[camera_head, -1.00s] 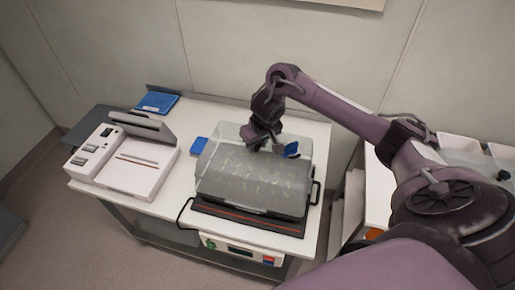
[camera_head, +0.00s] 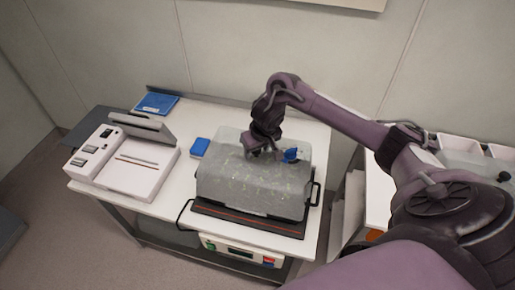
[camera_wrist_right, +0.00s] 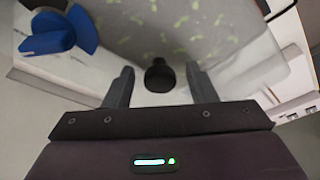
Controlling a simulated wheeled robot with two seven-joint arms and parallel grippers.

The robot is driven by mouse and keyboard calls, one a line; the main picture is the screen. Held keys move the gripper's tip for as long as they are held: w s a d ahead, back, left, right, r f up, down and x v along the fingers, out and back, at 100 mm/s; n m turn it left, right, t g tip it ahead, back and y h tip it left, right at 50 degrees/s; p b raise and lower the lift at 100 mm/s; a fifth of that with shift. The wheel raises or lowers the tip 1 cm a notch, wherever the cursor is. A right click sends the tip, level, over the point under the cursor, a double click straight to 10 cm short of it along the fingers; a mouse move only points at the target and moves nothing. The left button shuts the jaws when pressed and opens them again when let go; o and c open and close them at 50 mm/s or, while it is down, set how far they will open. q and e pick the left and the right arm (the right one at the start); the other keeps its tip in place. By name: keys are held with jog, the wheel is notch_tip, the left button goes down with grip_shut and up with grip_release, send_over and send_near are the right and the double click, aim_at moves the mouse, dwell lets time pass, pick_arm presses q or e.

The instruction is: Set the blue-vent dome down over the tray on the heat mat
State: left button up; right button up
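The clear, greyish dome (camera_head: 250,185) sits over the tray on the dark heat mat (camera_head: 250,218); seedlings show through it, and most of the tray is hidden under it. It looks level. Its blue vent (camera_head: 290,155) is on top, right of my right gripper (camera_head: 256,154), and also shows in the right wrist view (camera_wrist_right: 48,35). In that view a black knob (camera_wrist_right: 159,76) stands between my right gripper's two fingers (camera_wrist_right: 159,88), with a gap on each side. The fingers are open around the knob. My left gripper is out of view.
A white device with a raised lid (camera_head: 135,165) stands left on the bench. A small blue object (camera_head: 199,147) lies beside the dome, and a blue item (camera_head: 157,103) lies at the back. A controller box (camera_head: 240,252) is at the front. White bins (camera_head: 460,150) stand right.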

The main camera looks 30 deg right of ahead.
jog(key=shift+r, duration=0.15)
jog(key=shift+r, duration=0.35)
jog(key=p+v, duration=0.5)
jog(key=v, duration=0.7)
